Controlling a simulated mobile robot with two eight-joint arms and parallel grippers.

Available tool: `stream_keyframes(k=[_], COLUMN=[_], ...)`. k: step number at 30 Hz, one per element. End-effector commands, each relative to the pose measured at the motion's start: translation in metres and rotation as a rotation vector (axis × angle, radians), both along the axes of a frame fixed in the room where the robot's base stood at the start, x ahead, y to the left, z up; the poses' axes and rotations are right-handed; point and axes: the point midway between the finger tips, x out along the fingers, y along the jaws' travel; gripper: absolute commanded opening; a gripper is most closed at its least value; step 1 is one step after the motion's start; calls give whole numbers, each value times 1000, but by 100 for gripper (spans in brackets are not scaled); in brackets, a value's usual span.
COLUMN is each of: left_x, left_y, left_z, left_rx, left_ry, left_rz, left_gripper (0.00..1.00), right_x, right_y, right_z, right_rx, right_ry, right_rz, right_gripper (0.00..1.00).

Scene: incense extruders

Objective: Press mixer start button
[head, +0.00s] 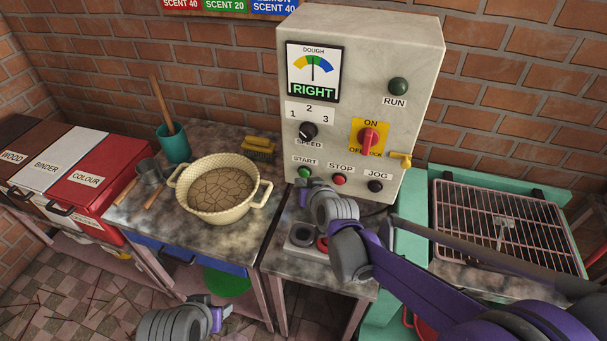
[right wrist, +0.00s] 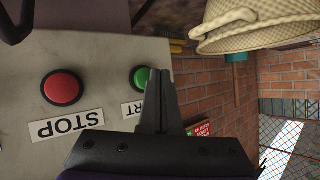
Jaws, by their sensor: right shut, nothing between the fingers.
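The grey control box (head: 350,60) stands at the back of the bench. Its green START button (head: 304,172) is at lower left, beside the red STOP button (head: 339,180) and the dark JOG button (head: 375,186). My right gripper (head: 303,190) is shut and empty, with its tips just below the START button. In the right wrist view the closed fingers (right wrist: 158,95) partly overlap the green button (right wrist: 139,78); I cannot tell whether they touch it. The red STOP button (right wrist: 62,87) is clear of them. My left gripper (head: 215,316) is low at the bottom, away from the box; its jaw opening is unclear.
A cream bowl (head: 245,209) of cracked brown dough stands left of the box, with a teal cup (head: 174,143) and yellow brush (head: 260,147) behind. The red OFF/ON switch (head: 368,138) and yellow tap-like part (head: 399,160) are above the buttons. A wire rack (head: 500,222) is at right.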

Motion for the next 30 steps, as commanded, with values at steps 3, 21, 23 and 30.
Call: stream_keyframes(k=[3, 21, 23, 30], left_x=[0, 0, 0, 0], left_y=[0, 0, 0, 0], left_z=[0, 0, 0, 0], left_rx=[0, 0, 0, 0], left_ry=[0, 0, 0, 0], left_rz=[0, 0, 0, 0], left_gripper=[50, 50, 50, 50], right_x=[0, 8, 8, 9], right_y=[0, -3, -3, -3], right_z=[0, 0, 0, 0], right_rx=[0, 0, 0, 0], right_ry=[0, 0, 0, 0], right_rz=[0, 0, 0, 0], right_gripper=[0, 0, 0, 0])
